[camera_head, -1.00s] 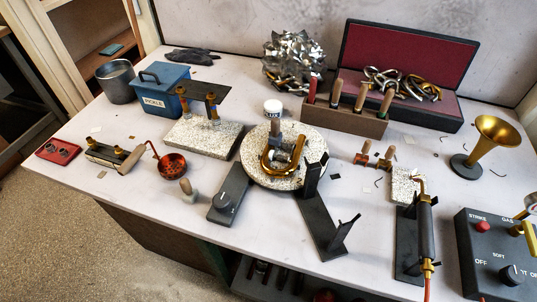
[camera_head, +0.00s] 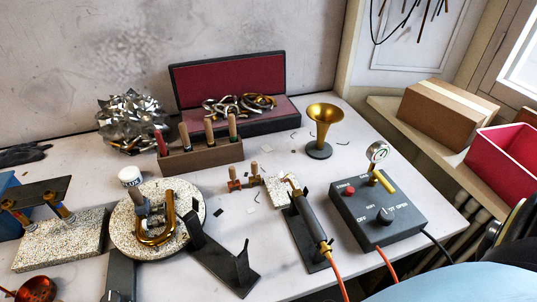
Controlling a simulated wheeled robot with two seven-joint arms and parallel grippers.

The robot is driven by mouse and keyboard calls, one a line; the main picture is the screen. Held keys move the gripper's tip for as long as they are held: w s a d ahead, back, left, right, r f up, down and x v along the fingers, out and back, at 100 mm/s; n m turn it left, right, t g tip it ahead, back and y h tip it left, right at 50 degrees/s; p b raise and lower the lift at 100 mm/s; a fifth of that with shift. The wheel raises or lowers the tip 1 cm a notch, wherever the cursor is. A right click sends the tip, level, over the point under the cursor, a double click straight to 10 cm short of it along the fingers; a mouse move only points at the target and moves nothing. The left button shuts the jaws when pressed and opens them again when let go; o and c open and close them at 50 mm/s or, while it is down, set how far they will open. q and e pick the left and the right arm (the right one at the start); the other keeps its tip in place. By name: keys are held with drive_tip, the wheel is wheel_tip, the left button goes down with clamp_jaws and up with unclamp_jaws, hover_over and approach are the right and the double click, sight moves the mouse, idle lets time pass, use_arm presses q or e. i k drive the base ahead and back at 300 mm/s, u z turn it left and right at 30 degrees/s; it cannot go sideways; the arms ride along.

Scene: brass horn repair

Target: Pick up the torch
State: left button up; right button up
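The torch (camera_head: 311,222) has a dark handle, a brass tip at its upper end and an orange hose at its lower end. It lies along a black stand (camera_head: 303,242) to the right of the middle of the bench. Its tip points up and left, over a small speckled block (camera_head: 277,190). The hose runs down to the bottom edge of the view. Neither of my grippers shows. A light blue rounded shape fills the bottom right corner, and I cannot tell what it is.
A brass funnel (camera_head: 321,124) stands behind. Left are a round speckled turntable (camera_head: 190,193) with a bent brass tube (camera_head: 156,234) and an angled black bracket (camera_head: 225,262). Boxes sit on the right shelf.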

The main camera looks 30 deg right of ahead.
sight(318, 235)
drive_tip(key=z, duration=0.35)
drive_tip(key=k, duration=0.9)
drive_tip(key=z, duration=0.65)
drive_tip(key=i, duration=1)
drive_tip(key=u, duration=0.2)
drive_tip(key=k, duration=0.15)
drive_tip(key=z, duration=0.15)
